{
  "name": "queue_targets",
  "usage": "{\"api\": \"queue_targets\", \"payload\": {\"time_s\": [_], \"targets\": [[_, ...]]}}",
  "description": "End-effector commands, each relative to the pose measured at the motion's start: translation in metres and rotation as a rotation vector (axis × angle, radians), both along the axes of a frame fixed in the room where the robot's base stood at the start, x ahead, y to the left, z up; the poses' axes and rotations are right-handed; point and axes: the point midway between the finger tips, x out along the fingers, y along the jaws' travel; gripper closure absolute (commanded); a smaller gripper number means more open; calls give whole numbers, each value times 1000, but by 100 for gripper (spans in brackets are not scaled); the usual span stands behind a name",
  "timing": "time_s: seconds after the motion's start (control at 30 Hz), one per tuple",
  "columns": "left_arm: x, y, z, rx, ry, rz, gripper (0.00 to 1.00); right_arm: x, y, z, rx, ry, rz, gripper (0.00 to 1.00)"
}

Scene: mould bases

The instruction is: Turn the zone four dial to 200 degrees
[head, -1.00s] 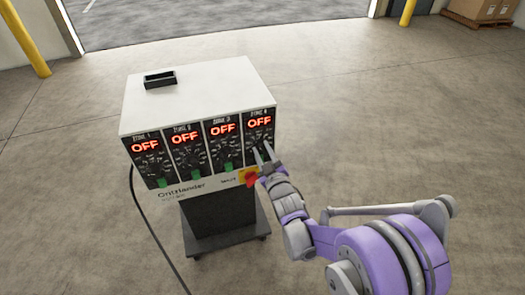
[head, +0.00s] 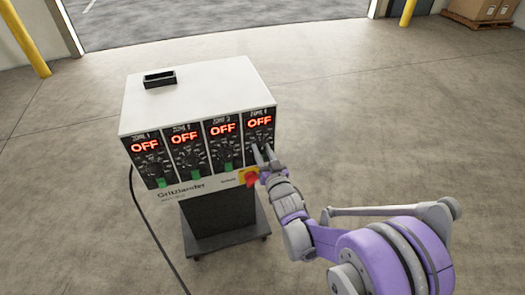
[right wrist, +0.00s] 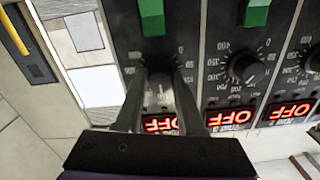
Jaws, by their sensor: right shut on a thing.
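The white control box (head: 190,95) has zone panels side by side, each with a red display, a black dial and a green switch. The zone four display (head: 259,122) at the right end reads OFF. In the head view my right gripper (head: 264,150) reaches that panel from the lower right. In the right wrist view, which shows the panel upside down, the gripper's two fingers are shut on the zone four dial (right wrist: 160,92), one on each side. The fingers partly cover the dial's scale, so its setting is hard to read. My left gripper is out of view.
The neighbouring zone three dial (right wrist: 246,67) is close beside the fingers. A red knob on a yellow plate (head: 250,177) is just below the gripper. The box stands on a dark wheeled stand (head: 220,218). A cable runs on the floor at left. Open floor surrounds it.

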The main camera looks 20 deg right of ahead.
Motion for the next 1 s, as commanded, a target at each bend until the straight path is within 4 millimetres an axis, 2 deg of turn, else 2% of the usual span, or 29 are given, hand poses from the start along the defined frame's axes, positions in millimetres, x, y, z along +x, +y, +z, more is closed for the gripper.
{"api": "queue_targets", "payload": {"time_s": [0.5, 0.53, 0.67, 1.0], "targets": [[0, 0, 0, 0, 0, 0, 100, 0, 0, 0, 19, 2, 0, 100], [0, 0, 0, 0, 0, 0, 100, 0, 0, 0, 19, 2, 0, 57], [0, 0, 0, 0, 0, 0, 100, 0, 0, 0, 19, 2, 0, 34], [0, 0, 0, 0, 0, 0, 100, -3, 0, 0, 18, 1, 0, 32]]}}
